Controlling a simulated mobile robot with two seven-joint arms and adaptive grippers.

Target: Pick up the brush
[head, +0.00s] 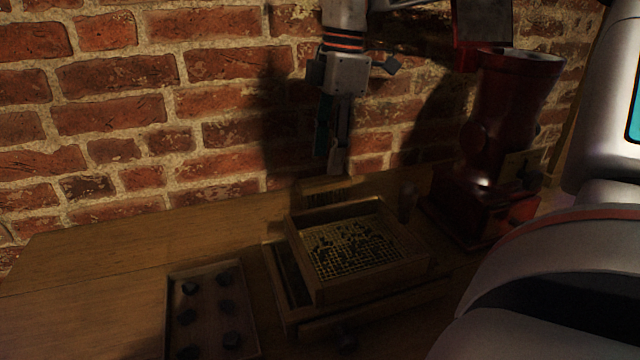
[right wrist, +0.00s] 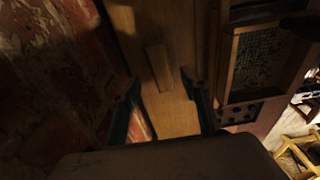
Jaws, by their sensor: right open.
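What looks like the brush is a plain wooden block (right wrist: 158,67) lying on the table close to the brick wall in the right wrist view. In the head view, a dark bristly strip (head: 328,192) behind the sieve box may be the same brush; shadow makes this unsure. My right gripper (head: 332,160) points down above the back of the table, in front of the wall. In the right wrist view its two fingers (right wrist: 160,108) are apart with nothing between them, and the block lies ahead of the gap. My left gripper is out of view.
A wooden box with a mesh sieve (head: 290,232) stands mid-table. A tray of dark lumps (head: 207,272) lies front left. A red grinder-like machine (head: 510,130) and a small dark jar (head: 406,203) stand to the right. The table's left part (head: 90,265) is clear.

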